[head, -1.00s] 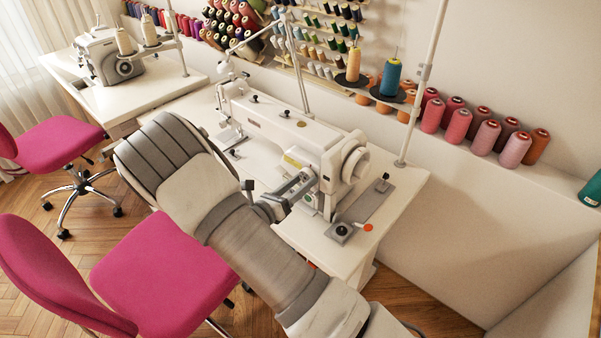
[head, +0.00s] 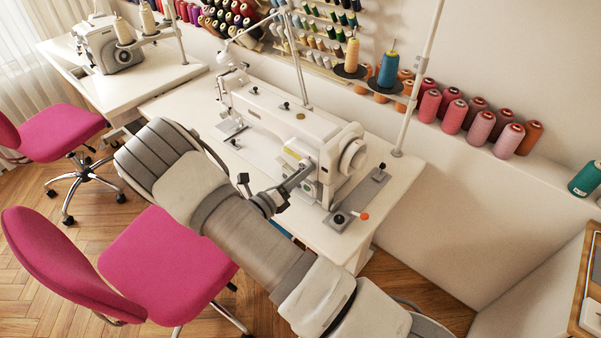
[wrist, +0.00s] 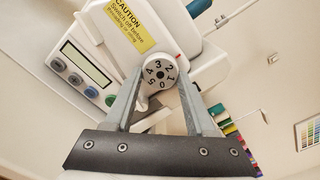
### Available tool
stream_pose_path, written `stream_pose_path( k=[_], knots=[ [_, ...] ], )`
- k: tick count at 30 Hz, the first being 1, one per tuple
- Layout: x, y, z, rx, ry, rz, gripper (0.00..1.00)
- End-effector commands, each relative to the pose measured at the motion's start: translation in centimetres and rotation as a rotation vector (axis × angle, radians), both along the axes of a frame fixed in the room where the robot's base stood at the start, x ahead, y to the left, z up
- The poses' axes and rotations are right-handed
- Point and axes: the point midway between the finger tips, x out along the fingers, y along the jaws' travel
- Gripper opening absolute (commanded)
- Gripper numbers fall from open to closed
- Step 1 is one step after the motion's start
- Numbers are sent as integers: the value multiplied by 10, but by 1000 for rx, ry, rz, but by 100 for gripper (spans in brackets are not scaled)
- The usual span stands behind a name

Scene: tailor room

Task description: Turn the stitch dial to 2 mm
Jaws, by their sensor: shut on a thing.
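The stitch dial (wrist: 161,74) is a round pale knob with black numbers from 0 to 5, on the front of the white sewing machine (head: 270,115). In the wrist view a small red mark (wrist: 179,56) sits just outside its upper right rim, and the 2 is the number nearest to it. My gripper (wrist: 161,76) is shut on the dial, with one finger at its left side and one at its right. In the head view my gripper (head: 307,167) reaches the machine's front right end, and the dial is hidden there.
A yellow caution label (wrist: 130,26) and a panel with a small screen and buttons (wrist: 83,68) lie close to the dial. A pink chair (head: 165,260) stands beside my arm. Thread cones (head: 470,120) line the ledge behind the white table (head: 395,190).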

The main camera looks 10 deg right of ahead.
Motion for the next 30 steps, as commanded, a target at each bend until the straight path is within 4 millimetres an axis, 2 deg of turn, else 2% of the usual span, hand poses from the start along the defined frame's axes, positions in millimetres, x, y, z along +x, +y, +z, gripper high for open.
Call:
stream_pose_path(
  k=[6,7,12,23,30],
  knots=[
    [-1,0,-1,1,2,1,0],
    [-1,0,-1,2,2,0,57],
    [0,0,-1,1,1,0,86],
    [0,0,-2,16,-19,1,86],
    [1,1,-6,126,-170,1,86]
  ],
)
